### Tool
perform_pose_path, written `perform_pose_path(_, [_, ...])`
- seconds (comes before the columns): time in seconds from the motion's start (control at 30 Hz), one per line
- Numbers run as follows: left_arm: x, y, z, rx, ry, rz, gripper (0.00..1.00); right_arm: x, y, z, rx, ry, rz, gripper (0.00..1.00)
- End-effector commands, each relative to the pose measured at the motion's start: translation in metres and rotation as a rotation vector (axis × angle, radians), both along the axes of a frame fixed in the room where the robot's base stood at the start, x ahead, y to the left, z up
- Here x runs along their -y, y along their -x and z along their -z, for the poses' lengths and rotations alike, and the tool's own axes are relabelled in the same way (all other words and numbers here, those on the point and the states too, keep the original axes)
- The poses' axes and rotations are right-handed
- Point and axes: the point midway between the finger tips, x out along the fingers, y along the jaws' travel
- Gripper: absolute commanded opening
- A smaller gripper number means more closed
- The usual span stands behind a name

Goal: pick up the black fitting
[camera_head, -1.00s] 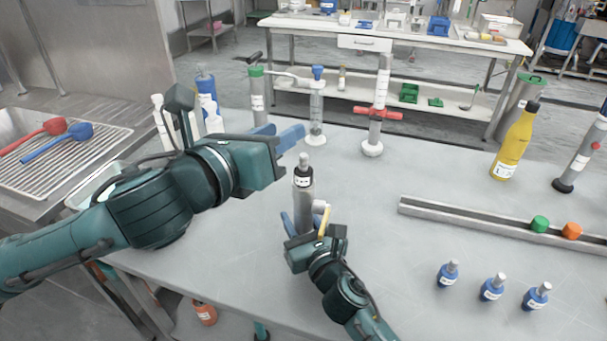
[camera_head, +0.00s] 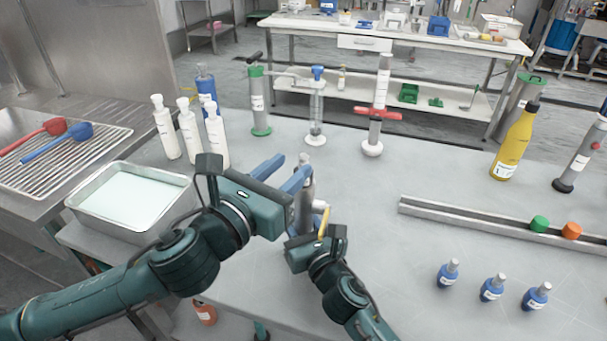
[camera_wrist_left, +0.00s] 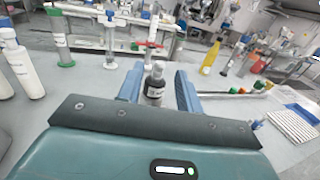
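The black fitting (camera_wrist_left: 154,86) is a dark labelled collar with a grey knob on top. It sits upright on the grey cylindrical body (camera_head: 306,199) on the table. In the left wrist view it stands between the two blue fingers of my left gripper (camera_wrist_left: 158,92), which is open, with gaps at both sides. In the head view my left gripper (camera_head: 284,172) reaches in from the left and its fingers hide most of the fitting. My right gripper (camera_head: 306,228) is low at the grey body, near a yellow part; its grip is partly hidden.
White bottles (camera_head: 189,134) and a green-based cylinder (camera_head: 258,102) stand at the back left. A red-handled tube (camera_head: 374,130) stands behind. Open table lies between.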

Motion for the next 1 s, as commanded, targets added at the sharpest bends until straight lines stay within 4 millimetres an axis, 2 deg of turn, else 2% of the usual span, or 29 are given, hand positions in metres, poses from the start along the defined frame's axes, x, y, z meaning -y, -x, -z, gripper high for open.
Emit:
perform_pose_path(0.3, [0.026, -0.039, -0.001, 0.0, 0.001, 0.0, 0.36, 0.0, 0.0, 0.0, -0.001, 0.0, 0.0, 0.0])
perform_pose_path(0.6, [0.028, -0.043, -0.001, 0.0, 0.0, 0.0, 0.36, 0.0, 0.0, 0.001, -0.001, 0.0, 0.001, 0.0])
perform_pose_path(1.0, [0.028, -0.043, 0.0, 0.0, 0.0, 0.0, 0.03, 0.0, 0.0, 0.0, -0.001, 0.0, 0.001, 0.0])
